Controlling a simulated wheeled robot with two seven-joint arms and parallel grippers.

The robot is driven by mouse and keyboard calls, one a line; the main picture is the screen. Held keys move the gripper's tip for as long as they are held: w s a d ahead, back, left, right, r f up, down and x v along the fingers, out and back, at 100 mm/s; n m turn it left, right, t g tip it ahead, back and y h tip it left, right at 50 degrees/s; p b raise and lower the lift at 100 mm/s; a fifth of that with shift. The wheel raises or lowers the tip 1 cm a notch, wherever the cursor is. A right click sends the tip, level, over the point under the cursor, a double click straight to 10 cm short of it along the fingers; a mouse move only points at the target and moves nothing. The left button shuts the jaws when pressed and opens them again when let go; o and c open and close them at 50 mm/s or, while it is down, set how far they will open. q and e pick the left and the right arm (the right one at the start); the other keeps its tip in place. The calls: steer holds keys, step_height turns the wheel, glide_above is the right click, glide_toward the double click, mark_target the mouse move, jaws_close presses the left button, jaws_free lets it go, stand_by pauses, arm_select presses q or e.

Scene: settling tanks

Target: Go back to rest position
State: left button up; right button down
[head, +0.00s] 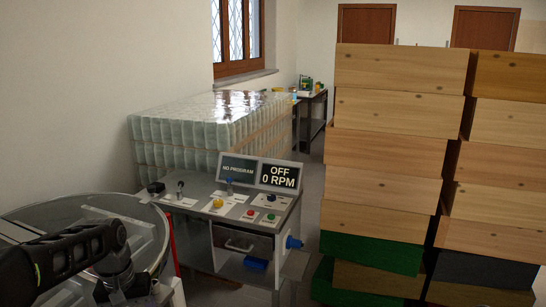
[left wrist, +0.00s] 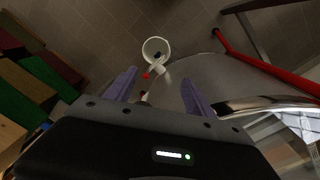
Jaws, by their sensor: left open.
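My left arm (head: 70,255) comes in from the lower left of the head view, in front of the round metal tank. Its gripper cannot be made out clearly there. In the left wrist view my left gripper (left wrist: 158,92) shows two purple fingers spread apart with nothing clasped between them. Beyond the fingertips a white round container (left wrist: 156,48) with dark and red bits shows against the tiled floor. My right gripper is in neither view.
The round metal tank (head: 150,232) is beside my left arm. A control panel (head: 232,205) reads "OFF 0 RPM". Stacked wooden boxes (head: 385,150) block the right. Glass jars (head: 190,125) stand behind the panel. A red rail (left wrist: 250,60) crosses the wrist view.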

arm_select(q)
steer(key=s+d+f+m+h, duration=0.1)
steer(key=s+d+f, duration=0.1)
steer(key=d+f, duration=0.65)
steer(key=s+d+f+m+h, duration=0.1)
steer(key=d+f, duration=0.5)
steer(key=f, duration=0.6)
steer(key=s+d+f, duration=0.6)
steer(key=s, duration=0.3)
steer(key=s+d+f+h, duration=0.1)
steer(key=s+d+f, duration=0.5)
steer(key=s, duration=0.4)
steer(key=shift+d+f+h, duration=0.15)
steer(key=shift+f+h, duration=0.15)
steer(key=shift+f, duration=0.1)
